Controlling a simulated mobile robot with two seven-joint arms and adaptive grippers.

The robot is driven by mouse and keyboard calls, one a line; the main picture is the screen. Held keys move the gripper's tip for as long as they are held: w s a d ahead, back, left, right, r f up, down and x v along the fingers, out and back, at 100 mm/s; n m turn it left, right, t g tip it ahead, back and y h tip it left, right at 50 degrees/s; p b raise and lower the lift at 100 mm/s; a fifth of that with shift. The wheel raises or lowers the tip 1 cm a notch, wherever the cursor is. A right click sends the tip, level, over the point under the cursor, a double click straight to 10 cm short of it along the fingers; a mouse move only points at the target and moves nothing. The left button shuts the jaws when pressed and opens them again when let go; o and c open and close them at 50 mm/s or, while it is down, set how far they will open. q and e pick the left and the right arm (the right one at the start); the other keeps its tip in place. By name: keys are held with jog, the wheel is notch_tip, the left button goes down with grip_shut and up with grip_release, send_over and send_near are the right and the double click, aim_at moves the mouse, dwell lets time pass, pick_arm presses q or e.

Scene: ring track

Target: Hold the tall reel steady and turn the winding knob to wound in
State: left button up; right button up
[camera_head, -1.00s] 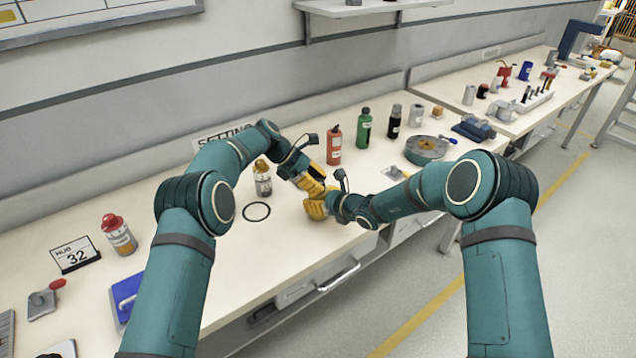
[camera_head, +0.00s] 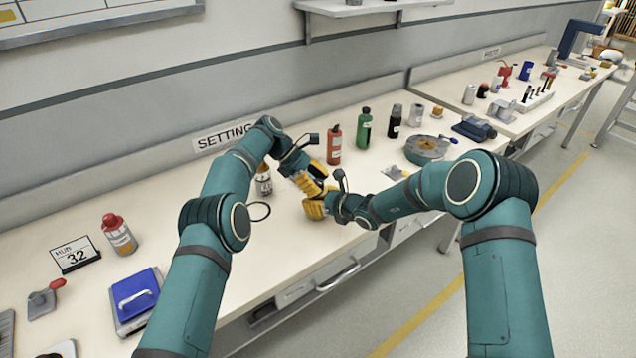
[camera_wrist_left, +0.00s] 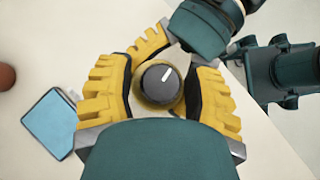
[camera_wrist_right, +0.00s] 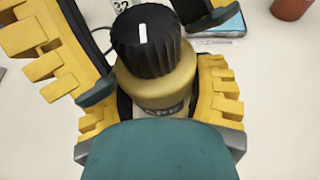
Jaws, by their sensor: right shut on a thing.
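The tall reel (camera_wrist_right: 160,88) is a tan upright body with a ribbed black winding knob (camera_wrist_right: 146,42) on top, carrying a white pointer mark. My right gripper (camera_wrist_right: 160,95) is shut on the reel's body, below the knob. In the left wrist view the knob (camera_wrist_left: 159,84) appears from above, its white mark pointing to the upper right. My left gripper (camera_wrist_left: 163,82) is open, its yellow fingers on either side of the knob with visible gaps. In the head view both grippers meet near the bench's front edge, and they largely hide the reel.
Orange (camera_head: 334,146) and green (camera_head: 364,130) bottles stand behind.

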pick_arm(q)
jog(key=shift+r+n+t, duration=0.15)
jog(key=shift+n+t, duration=0.25)
jog(key=shift+n, duration=0.1)
